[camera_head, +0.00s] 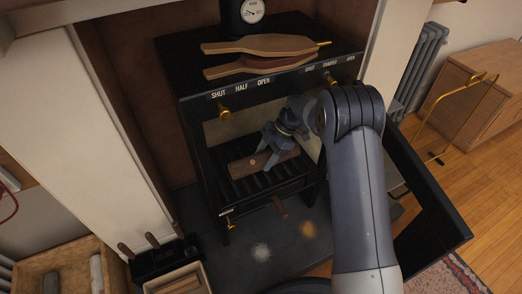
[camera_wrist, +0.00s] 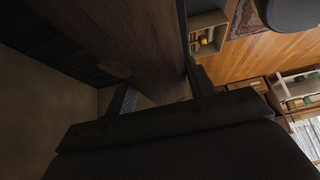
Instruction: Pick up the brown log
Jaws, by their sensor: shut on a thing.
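The brown log (camera_head: 242,167) is inside the open black stove (camera_head: 190,110), at or just above the dark grate bars (camera_head: 240,187). I cannot tell whether it touches them. My gripper (camera_head: 268,160) reaches in from the right and is shut on the log, with its fingers across the log's middle. In the wrist view the log (camera_wrist: 135,35) fills the upper middle, between the two fingers of my gripper (camera_wrist: 160,90). Part of the log is hidden by the fingers.
The stove door (camera_head: 433,205) stands open at the right, beside my arm. Bellows (camera_head: 258,46) and a gauge (camera_head: 252,11) are on the stove top. Brass knobs (camera_head: 224,113) stick out in front. A tool holder (camera_head: 157,258) and wooden box (camera_head: 65,265) stand lower left.

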